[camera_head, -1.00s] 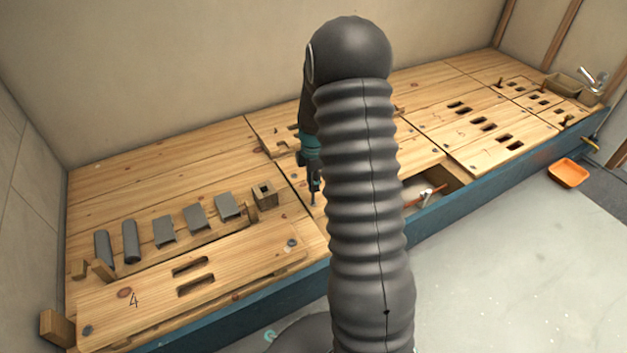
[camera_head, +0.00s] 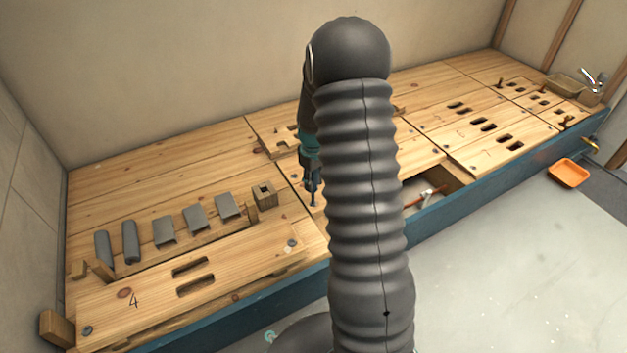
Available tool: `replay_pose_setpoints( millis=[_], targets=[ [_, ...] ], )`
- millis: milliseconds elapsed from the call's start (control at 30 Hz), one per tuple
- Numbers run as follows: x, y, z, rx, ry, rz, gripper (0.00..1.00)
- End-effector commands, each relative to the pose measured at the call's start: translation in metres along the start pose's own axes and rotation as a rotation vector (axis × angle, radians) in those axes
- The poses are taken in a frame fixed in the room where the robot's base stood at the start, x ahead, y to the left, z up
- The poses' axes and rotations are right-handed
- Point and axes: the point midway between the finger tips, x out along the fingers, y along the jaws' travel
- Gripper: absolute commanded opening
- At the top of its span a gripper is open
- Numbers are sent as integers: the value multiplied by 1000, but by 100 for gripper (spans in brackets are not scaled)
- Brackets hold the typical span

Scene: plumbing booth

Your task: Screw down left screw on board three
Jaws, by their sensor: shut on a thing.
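A teal and black power screwdriver (camera_head: 310,160) points down at the wooden deck, left of my arm, in the head view. Its bit end meets the deck near the left edge of a board that my arm mostly covers. The screw under the bit is too small to make out. My gripper is at the top of the tool, mostly hidden behind my arm, and is shut on the screwdriver. The board's number and its other screw are hidden.
Board 4 (camera_head: 230,268) lies at the front left with a screw at each end. Several grey pieces (camera_head: 165,231) and a wooden block (camera_head: 264,195) stand behind it. An open compartment (camera_head: 455,180) holds a red-handled tool (camera_head: 425,197). An orange tray (camera_head: 568,173) is at the right.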

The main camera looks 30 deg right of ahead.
Motion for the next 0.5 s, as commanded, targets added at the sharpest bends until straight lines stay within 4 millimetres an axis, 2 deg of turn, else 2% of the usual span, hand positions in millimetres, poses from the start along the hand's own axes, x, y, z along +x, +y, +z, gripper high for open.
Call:
replay_pose_setpoints(
  millis=[400,500],
  targets=[
    [0,1,0,453,-1,1,0],
    [0,1,0,474,-1,1,0]
  ],
)
